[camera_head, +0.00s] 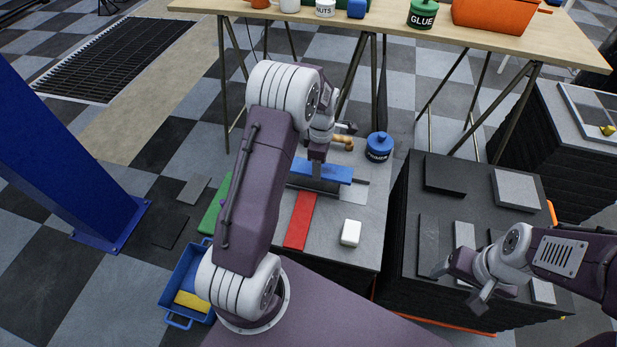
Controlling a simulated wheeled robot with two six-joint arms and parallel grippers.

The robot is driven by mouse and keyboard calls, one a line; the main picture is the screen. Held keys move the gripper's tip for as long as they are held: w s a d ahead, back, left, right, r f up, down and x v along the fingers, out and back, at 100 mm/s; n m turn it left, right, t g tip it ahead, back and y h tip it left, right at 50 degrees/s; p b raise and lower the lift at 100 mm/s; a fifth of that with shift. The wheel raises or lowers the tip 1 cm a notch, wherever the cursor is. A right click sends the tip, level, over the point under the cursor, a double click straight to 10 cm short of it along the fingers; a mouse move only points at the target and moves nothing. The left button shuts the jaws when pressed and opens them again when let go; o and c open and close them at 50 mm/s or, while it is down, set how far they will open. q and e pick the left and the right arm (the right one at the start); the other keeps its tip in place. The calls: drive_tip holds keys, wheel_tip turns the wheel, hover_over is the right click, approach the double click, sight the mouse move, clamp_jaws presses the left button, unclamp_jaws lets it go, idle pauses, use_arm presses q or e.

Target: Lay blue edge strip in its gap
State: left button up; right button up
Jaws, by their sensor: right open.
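The blue edge strip (337,173) is over the grey work surface (345,255) near the middle of the camera_head view, with a dark shadow under it. My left gripper (317,172) points down at the strip's middle and appears shut on it; its fingertips are partly hidden. A pale grey plate (355,193) lies just below and right of the strip. The gap itself is hard to make out. My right gripper (457,285) is open and empty over the dark stack of slabs at the right.
A red strip (299,220), a white block (351,233) and a blue primer pot (379,146) are on the work surface. A green strip (214,204) lies at its left edge. A blue crate (172,293) holds a yellow piece. A blue post (60,150) stands left.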

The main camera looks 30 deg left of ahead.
sight(308, 164)
use_arm(q)
drive_tip(key=a+f, duration=0.1)
drive_tip(key=a, duration=0.1)
drive_tip(key=a+f, duration=0.1)
drive_tip(key=a, duration=0.1)
drive_tip(key=shift+f+b, duration=0.15)
drive_tip(key=shift+b, duration=0.15)
wheel_tip(308, 164, down, 4)
drive_tip(key=shift+f+b, duration=0.1)
drive_tip(key=shift+b, duration=0.75)
drive_tip(key=shift+s, duration=0.1)
drive_tip(key=o, duration=1.5)
wheel_tip(308, 164, up, 8)
drive_tip(key=p, duration=0.8)
drive_tip(key=shift+d, duration=0.1)
